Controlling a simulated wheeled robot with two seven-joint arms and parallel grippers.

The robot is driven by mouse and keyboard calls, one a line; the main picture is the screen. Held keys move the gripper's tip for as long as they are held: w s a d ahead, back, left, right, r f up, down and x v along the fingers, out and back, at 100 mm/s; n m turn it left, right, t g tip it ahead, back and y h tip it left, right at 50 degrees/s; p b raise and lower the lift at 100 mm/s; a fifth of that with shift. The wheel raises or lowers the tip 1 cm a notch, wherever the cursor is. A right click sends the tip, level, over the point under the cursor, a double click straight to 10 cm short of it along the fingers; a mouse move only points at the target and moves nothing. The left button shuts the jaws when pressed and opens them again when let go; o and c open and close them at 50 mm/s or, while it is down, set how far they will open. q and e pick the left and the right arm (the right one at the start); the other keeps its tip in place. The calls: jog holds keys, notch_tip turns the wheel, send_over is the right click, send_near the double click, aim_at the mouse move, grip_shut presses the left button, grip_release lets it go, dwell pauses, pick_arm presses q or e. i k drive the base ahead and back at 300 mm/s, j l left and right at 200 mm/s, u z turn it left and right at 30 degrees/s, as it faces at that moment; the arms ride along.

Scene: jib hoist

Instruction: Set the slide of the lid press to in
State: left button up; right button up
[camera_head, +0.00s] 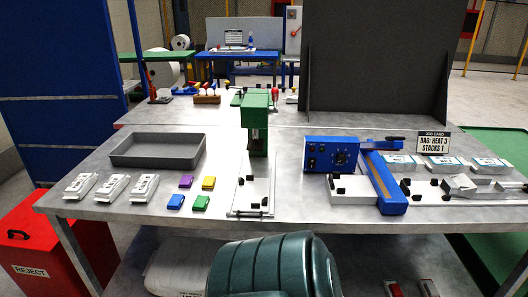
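The lid press is most likely the green upright machine (256,118) at the middle of the metal bench. A pale flat bed with rails (254,188) runs from its foot toward the front edge of the bench. Small black parts sit on this bed, and a bar crosses its front end. I cannot tell which part is the slide or where it stands along the bed. Neither of my grippers shows in the head view.
A grey tray (158,150), white packets (113,187) and coloured blocks (201,203) lie left of the press. A blue machine with a dial (331,153) stands to its right. A dark panel (376,60) rises behind. A ribbed teal rounded body (275,265) fills the bottom middle.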

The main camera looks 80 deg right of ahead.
aim_at(252, 194)
jog(key=j+z, duration=0.1)
jog(key=z, duration=2.65)
jog(key=j, duration=0.1)
